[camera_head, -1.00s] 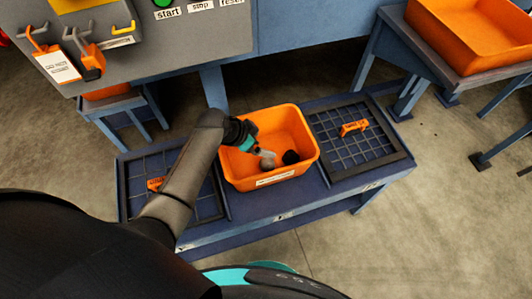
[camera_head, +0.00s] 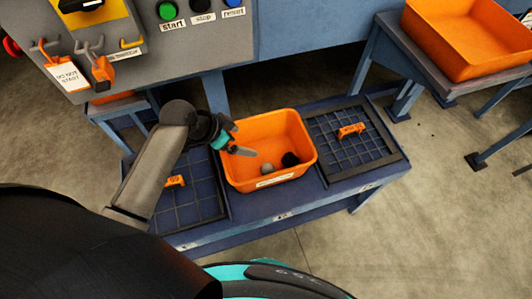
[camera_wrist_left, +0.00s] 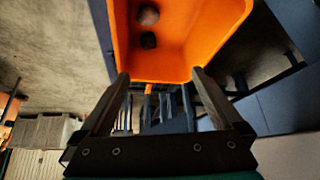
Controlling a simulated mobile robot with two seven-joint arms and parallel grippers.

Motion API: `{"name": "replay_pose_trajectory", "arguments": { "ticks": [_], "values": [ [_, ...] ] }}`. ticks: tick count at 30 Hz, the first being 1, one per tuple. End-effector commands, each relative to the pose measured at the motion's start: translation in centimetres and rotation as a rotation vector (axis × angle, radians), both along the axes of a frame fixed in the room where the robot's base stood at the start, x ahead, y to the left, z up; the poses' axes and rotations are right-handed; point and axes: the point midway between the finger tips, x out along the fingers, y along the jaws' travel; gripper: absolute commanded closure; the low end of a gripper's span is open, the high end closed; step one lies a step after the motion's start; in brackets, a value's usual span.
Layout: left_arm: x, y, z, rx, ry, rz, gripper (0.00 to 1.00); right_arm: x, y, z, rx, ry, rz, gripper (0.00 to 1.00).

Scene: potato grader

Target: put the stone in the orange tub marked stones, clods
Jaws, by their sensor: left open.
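The orange tub (camera_head: 300,133) stands in the middle of the low blue bench, with a white label on its front too small to read. A grey rounded lump, seemingly the stone (camera_head: 267,169), lies on its floor beside a darker lump (camera_head: 290,159). In the left wrist view the stone (camera_wrist_left: 148,14) and the dark lump (camera_wrist_left: 148,40) also show inside the tub. My left gripper (camera_head: 250,152) is over the left part of the tub, open and empty, apart from both lumps. My right gripper is out of view.
Dark grids with orange tags lie left (camera_head: 190,210) and right (camera_head: 353,150) of the tub. A grey control panel (camera_head: 150,45) with buttons and hanging tags stands behind left. Another orange tub (camera_head: 470,65) sits on a stand at the upper right.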

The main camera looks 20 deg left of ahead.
Motion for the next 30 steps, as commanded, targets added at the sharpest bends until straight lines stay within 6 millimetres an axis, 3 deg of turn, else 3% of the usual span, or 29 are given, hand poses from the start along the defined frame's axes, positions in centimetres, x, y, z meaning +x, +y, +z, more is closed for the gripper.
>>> {"name": "replay_pose_trajectory", "arguments": {
  "ticks": [3, 9, 30],
  "values": [
    [-0.8, 0.7, 1.8, 0.003, -0.001, -0.001, 0.0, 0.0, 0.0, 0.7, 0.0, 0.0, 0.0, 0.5],
    [-1.5, 1.3, 3.2, 0.0, 0.0, -0.001, 0.0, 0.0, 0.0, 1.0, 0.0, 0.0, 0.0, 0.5],
    [-1.7, 1.4, 3.3, 0.0, 0.0, 0.0, 0.0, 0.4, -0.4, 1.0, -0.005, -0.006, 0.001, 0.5]
  ]
}}
